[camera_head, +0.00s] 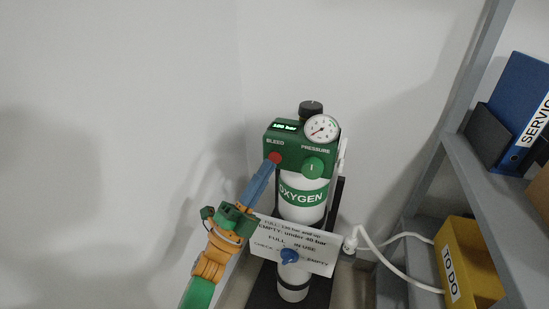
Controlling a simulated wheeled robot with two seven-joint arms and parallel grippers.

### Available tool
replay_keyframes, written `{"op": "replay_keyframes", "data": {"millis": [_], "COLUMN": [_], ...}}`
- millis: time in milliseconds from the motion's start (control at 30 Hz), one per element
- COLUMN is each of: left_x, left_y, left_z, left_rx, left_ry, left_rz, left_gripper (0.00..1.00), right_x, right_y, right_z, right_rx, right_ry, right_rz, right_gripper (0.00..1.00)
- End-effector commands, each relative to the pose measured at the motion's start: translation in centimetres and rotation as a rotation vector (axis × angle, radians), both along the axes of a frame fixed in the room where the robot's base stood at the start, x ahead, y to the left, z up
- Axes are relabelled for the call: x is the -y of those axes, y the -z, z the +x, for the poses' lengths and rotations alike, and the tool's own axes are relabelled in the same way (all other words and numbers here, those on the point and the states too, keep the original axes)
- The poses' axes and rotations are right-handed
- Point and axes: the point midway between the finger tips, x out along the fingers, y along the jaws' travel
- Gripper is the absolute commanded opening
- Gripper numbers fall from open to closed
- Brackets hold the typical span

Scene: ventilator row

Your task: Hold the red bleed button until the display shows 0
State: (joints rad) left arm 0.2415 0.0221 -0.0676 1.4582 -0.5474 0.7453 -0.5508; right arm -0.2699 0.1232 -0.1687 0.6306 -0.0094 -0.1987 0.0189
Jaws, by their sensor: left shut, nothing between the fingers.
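The red bleed button (275,157) is on the lower left of the green regulator box (292,138), under the word BLEED. The lit green display (285,127) above it shows a three-digit bar reading that looks like 180, but the digits are small. My left gripper (270,166) has blue fingers, shut and empty. Its tips are at the lower edge of the button and seem to touch it; whether the button is pressed in cannot be told. My right gripper is not in view.
The box sits on a white OXYGEN cylinder (303,212), with a pressure gauge (321,128), a green knob (312,167) and a black top knob (311,108). A sign (320,262) hangs in front. A grey shelf (480,185) with a yellow TO DO box (470,265) stands right.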

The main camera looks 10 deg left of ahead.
Motion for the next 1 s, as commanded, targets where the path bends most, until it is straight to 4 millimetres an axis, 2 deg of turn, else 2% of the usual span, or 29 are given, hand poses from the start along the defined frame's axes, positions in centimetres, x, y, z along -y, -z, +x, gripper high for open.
{"op": "replay_keyframes", "data": {"millis": [300, 533, 1000], "left_x": [0.1, 0.2, 0.2], "left_y": [0.1, 0.0, 0.1], "left_z": [0.7, 0.8, 1.2], "left_rx": [0.002, 0.000, 0.000], "left_ry": [0.000, 0.000, 0.000], "left_rz": [0.000, 0.000, 0.000], "left_gripper": [0.00, 0.00, 0.00], "right_x": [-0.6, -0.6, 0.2], "right_y": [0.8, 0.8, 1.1], "right_z": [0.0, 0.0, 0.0], "right_rx": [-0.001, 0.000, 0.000], "right_ry": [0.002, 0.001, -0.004], "right_rz": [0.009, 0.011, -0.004], "right_gripper": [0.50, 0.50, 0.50]}}
